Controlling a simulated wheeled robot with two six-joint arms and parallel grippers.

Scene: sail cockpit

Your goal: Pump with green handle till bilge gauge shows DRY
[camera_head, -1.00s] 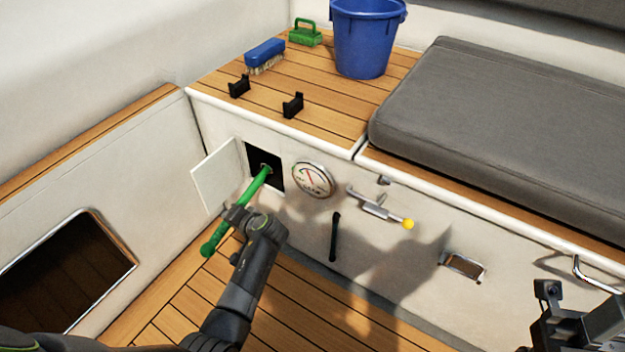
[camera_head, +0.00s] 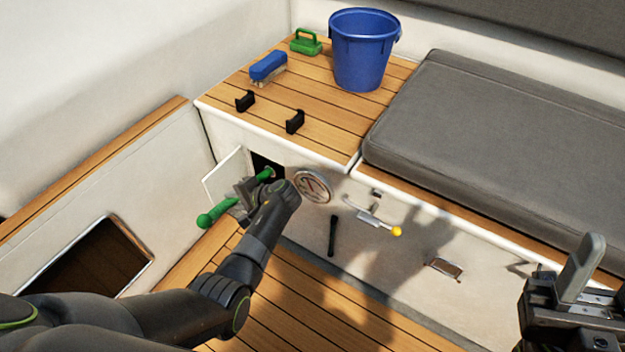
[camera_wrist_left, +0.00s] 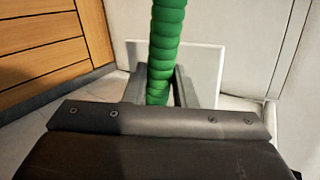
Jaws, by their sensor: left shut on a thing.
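The green handle (camera_head: 217,213) sticks out of a dark square opening (camera_head: 262,165) in the white locker front, its outer end pointing down and left. My left gripper (camera_head: 248,192) is shut around the handle's middle part, hiding some of it. In the left wrist view the ribbed green handle (camera_wrist_left: 166,45) passes between the two fingers. The round bilge gauge (camera_head: 313,187) is right of the opening, partly behind my left wrist; its reading is too small to tell. My right gripper (camera_head: 578,275) is at the lower right, away from the handle; its jaw gap is unclear.
An open white flap (camera_head: 224,178) is left of the opening. A yellow-tipped lever (camera_head: 375,220) and a dark handle (camera_head: 332,236) are on the locker front. A blue bucket (camera_head: 362,52), blue brush (camera_head: 268,66), green brush (camera_head: 305,42) and black brackets (camera_head: 295,121) are on the wooden top.

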